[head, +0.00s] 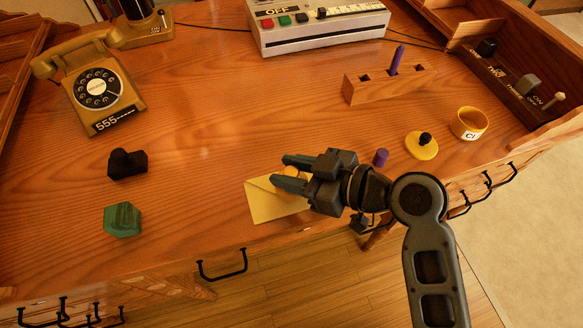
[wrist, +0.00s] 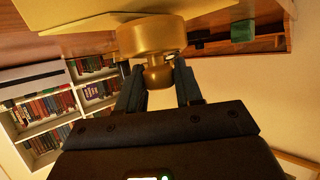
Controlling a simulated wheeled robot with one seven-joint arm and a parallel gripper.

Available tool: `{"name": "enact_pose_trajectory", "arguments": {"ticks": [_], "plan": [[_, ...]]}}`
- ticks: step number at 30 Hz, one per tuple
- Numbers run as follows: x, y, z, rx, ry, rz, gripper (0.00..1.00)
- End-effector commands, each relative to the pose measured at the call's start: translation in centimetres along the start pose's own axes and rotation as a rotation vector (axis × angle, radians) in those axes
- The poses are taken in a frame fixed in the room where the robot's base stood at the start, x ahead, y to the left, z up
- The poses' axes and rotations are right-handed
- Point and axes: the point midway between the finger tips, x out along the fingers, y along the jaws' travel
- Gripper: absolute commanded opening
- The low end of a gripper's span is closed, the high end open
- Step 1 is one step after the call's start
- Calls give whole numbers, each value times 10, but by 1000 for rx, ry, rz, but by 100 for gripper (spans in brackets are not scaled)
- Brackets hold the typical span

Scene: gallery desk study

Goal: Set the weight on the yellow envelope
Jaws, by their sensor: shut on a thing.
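The yellow envelope (head: 268,205) lies flat near the front edge of the desk. My gripper (head: 281,171) is over its back right part, with the forearm coming from the right. It is shut on the brass weight (head: 291,171), which shows only partly between the fingers in the head view. In the wrist view the fingers hold the weight (wrist: 152,38) by its narrow knob, with its wide base towards the envelope (wrist: 85,35). Whether the base touches the envelope or hangs just above it, I cannot tell.
A black object (head: 127,163) and a green block (head: 123,220) lie to the left. A purple cylinder (head: 381,157), a yellow disc with a black knob (head: 421,146) and a yellow ring (head: 468,123) are to the right. A wooden pen block (head: 397,84) stands behind. The desk's middle is clear.

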Motion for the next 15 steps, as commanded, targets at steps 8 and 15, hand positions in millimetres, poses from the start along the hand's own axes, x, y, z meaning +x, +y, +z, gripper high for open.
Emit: {"name": "enact_pose_trajectory", "arguments": {"ticks": [8,15], "plan": [[3,0,6,-1,2,0,0],[3,0,6,0,0,0,52]]}}
